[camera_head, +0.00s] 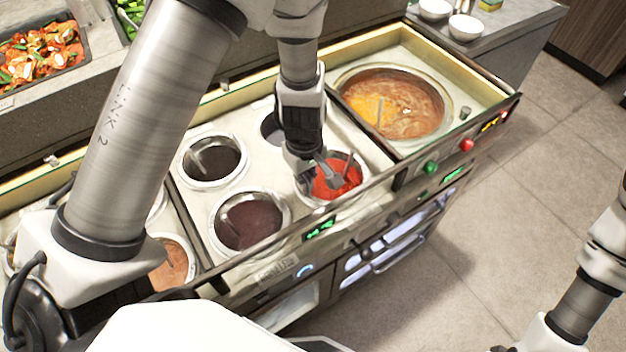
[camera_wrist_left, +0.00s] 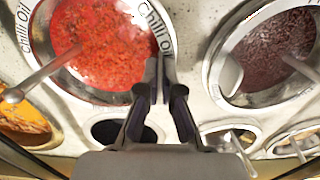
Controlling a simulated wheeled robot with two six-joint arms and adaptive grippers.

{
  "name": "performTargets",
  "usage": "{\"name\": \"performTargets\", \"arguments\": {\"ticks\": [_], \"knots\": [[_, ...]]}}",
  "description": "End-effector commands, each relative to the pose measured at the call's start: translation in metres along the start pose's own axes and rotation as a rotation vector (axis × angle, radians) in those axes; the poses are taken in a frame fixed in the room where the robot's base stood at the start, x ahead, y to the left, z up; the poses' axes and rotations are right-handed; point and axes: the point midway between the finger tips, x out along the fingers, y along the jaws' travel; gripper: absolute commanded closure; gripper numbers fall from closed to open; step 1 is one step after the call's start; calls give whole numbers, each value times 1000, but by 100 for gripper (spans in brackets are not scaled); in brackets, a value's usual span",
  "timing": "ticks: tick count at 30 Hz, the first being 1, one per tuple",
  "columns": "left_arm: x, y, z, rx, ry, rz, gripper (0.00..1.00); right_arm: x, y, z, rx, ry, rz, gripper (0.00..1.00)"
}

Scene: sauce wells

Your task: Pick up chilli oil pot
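The chilli oil pot (camera_head: 339,190) is a round metal pot of bright red sauce in the front right well of the counter's sauce block. In the left wrist view the red sauce (camera_wrist_left: 95,50) and the rim lettering "Chilli Oil" show at the upper left, with a ladle handle at its left. My left gripper (camera_head: 328,176) points down at this pot. In the wrist view its two fingertips (camera_wrist_left: 160,62) are nearly together at the pot's rim, with the rim between them. Whether the pot is raised cannot be told. My right gripper is out of view.
A dark purple sauce pot (camera_head: 249,222) and a black sauce pot (camera_head: 212,160) sit to the left. Another well (camera_head: 270,130) is partly hidden behind my gripper. A large soup pot (camera_head: 394,102) stands to the right. White bowls (camera_head: 466,27) stand at the back.

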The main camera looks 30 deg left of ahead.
Motion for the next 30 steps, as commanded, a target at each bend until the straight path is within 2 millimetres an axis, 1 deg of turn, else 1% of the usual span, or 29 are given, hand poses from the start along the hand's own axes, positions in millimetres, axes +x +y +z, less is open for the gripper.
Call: {"name": "performTargets", "arguments": {"ticks": [5,8,15,21,25,30], "knots": [[-20,1,0,1,2,3,100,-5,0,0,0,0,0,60],[-39,1,-1,1,3,5,100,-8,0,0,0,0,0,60],[-102,1,-1,1,4,7,100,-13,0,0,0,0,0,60],[-149,2,-1,0,3,6,100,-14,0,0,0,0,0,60],[-168,1,0,-1,1,4,100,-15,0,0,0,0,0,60],[-178,1,0,0,1,2,100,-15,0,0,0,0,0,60]]}}
